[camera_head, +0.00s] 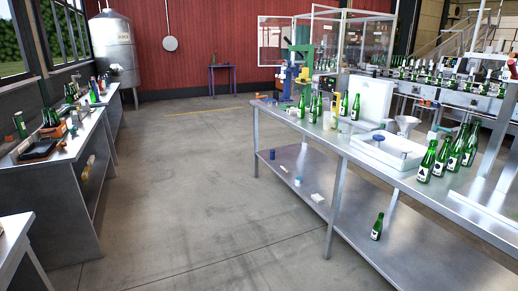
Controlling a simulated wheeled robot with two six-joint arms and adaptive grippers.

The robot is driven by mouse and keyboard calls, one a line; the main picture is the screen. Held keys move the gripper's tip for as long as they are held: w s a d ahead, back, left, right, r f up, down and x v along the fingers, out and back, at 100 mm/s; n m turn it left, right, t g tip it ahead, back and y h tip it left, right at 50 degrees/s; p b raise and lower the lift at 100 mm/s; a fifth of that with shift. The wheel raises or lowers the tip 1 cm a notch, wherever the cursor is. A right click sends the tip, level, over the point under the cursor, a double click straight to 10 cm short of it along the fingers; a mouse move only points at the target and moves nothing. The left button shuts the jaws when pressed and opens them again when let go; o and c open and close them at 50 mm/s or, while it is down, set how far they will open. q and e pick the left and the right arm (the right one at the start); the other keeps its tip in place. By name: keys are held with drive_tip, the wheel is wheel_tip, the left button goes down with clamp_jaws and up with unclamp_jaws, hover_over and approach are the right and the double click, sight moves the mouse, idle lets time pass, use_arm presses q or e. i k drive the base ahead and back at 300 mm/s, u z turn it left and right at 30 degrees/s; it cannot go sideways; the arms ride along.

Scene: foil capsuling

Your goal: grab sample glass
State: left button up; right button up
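Neither of my grippers shows in the head view. I cannot pick out a sample glass with certainty. A small pale upright item (344,103) among the bottles on the right steel table (352,150) may be glass, but it is too small to tell. A yellowish upright item (335,105) stands just left of it. Green bottles (314,106) stand close by on the left.
More green bottles (441,160) stand at the right table's front. A white basin (388,148) and a funnel (406,124) sit mid-table. One bottle (377,227) stands on the lower shelf. Cluttered benches (50,165) line the left. The floor (200,190) between is clear.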

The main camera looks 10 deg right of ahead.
sight(342, 131)
drive_tip(key=z, duration=0.4)
drive_tip(key=i, duration=1.55)
drive_tip(key=z, duration=1)
drive_tip(key=i, duration=1.25)
drive_tip(key=z, duration=0.45)
